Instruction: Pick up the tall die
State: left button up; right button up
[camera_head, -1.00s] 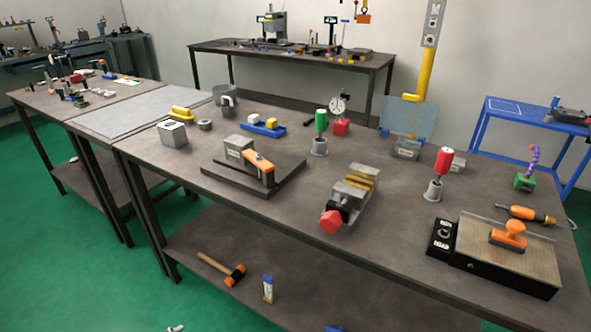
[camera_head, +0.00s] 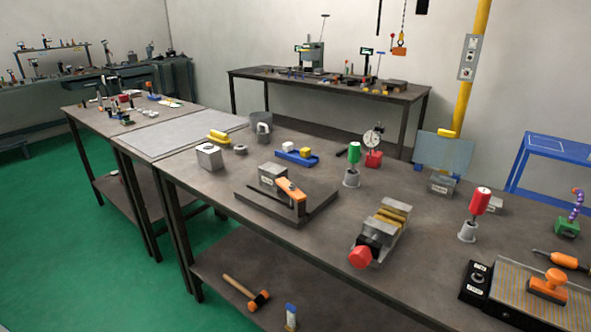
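I cannot tell for sure which object is the tall die. A grey metal block (camera_head: 209,156) with an opening in its top stands upright near the left edge of the main bench (camera_head: 330,235). Another grey block (camera_head: 272,174) sits on a dark plate (camera_head: 315,205), beside an orange-topped piece (camera_head: 290,189). More grey blocks stand at the right, one (camera_head: 441,184) in front of a clear shield and one (camera_head: 491,204) behind the red-handled tool. Neither of my grippers is in view.
A vise (camera_head: 383,228) with a red knob, a green-handled tool (camera_head: 354,153) and a red-handled tool (camera_head: 480,201) stand on the bench. A blue tray (camera_head: 297,158) and a grey bucket (camera_head: 261,124) are behind. Green floor lies open at the left.

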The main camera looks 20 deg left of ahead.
aim_at(268, 172)
jog(key=i+j+z, duration=0.1)
jog(key=j+z, duration=0.2)
jog(key=j, duration=1.3)
